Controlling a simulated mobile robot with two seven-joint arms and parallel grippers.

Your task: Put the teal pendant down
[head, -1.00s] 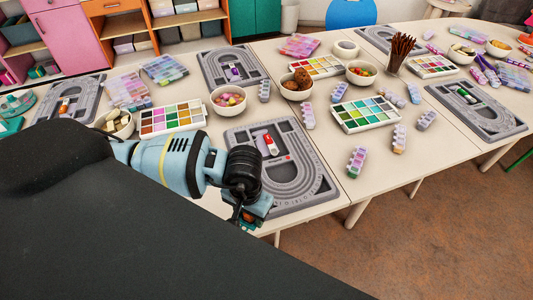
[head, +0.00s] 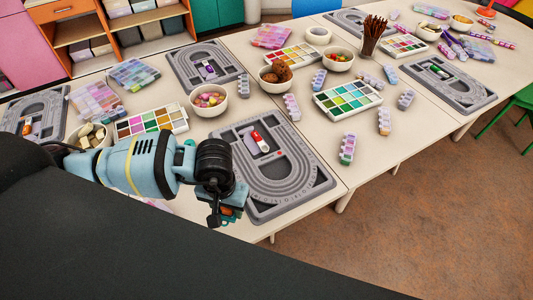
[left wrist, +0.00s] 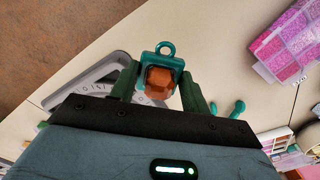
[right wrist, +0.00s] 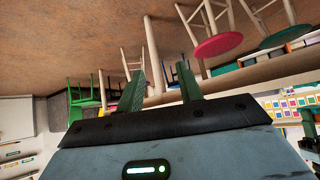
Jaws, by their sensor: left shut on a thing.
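The teal pendant (left wrist: 160,79) has a teal frame with a ring at its top and a faceted orange stone. My left gripper (left wrist: 163,88) is shut on it, one finger on each side. In the head view my left gripper (head: 228,205) is at the lower left edge of the near grey bead board (head: 262,207), and the pendant is mostly hidden there. Whether it touches the table or board cannot be told. My right gripper (right wrist: 160,90) is open and empty, seen only in the right wrist view, facing the floor and stools.
The near board holds a red-and-white item (head: 260,141). Bowls of beads (head: 208,101), a paint-like tray (head: 347,99) and several bead strips stand around it. A small teal piece (left wrist: 237,109) lies on the table beside the gripper. The table's front edge is close.

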